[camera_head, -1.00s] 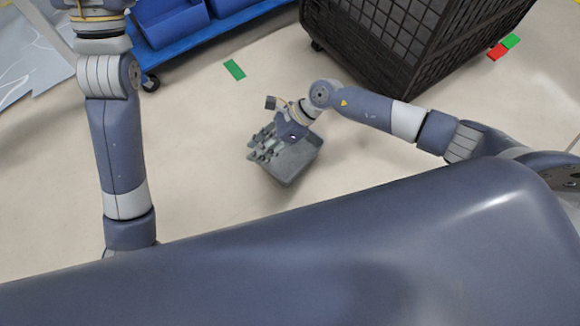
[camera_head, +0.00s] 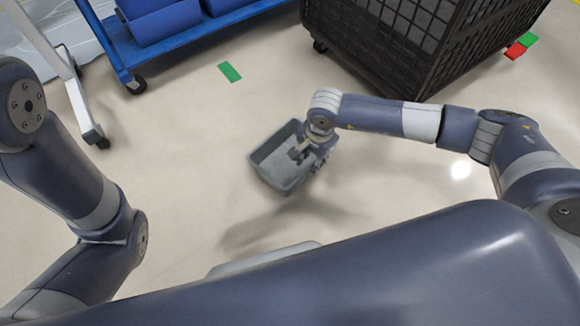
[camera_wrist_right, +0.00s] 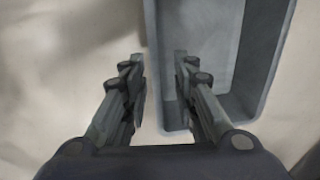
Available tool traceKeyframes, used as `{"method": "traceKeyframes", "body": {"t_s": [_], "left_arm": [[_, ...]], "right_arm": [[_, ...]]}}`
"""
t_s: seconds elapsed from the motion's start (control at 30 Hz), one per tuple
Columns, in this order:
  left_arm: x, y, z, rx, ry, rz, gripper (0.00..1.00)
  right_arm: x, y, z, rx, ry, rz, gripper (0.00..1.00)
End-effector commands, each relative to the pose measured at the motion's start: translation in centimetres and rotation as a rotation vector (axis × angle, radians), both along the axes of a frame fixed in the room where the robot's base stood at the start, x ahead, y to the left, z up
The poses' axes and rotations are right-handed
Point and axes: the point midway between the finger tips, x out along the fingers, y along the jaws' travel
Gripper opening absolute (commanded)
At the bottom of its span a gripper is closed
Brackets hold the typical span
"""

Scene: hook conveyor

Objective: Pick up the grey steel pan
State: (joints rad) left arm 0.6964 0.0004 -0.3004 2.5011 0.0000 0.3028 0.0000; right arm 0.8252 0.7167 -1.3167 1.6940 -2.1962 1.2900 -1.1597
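The grey steel pan (camera_head: 258,166) is an open rectangular tray in the middle of the head view. It also fills the upper right of the right wrist view (camera_wrist_right: 215,55). My right gripper (camera_head: 304,150) is at the pan's right side in the head view, partly covering it. In the right wrist view my right gripper (camera_wrist_right: 160,75) has its fingers apart. One pan side wall lies in the gap between them, one finger outside and one over the inside. Contact with the wall cannot be told. My left arm is at the left edge; its gripper is out of view.
A black mesh crate (camera_head: 400,45) stands at the upper right. A blue cart (camera_head: 190,42) with blue bins (camera_head: 165,22) is at the upper left. A white stand leg (camera_head: 75,90) is at the left. A green floor mark (camera_head: 230,72) lies beyond the pan. The floor around it is clear.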

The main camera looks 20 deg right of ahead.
Motion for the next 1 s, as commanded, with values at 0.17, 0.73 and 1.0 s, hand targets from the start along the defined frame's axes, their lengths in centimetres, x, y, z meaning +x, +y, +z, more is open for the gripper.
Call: {"method": "traceKeyframes", "body": {"t_s": [0.17, 0.73, 1.0], "left_arm": [[-0.1, 0.0, -0.7, 0.0, -0.002, 0.001, 0.4], [-0.1, 0.0, -5.6, 0.001, -0.002, 0.0, 0.4], [0.0, 0.0, -5.5, 0.002, -0.002, 0.0, 0.4]], "right_arm": [[0.1, 0.2, -1.2, 0.002, 0.0, 0.001, 0.27], [0.3, 0.3, -6.3, 0.003, 0.002, -0.001, 0.27], [0.3, 0.3, -6.2, 0.003, 0.001, -0.001, 0.27]]}}
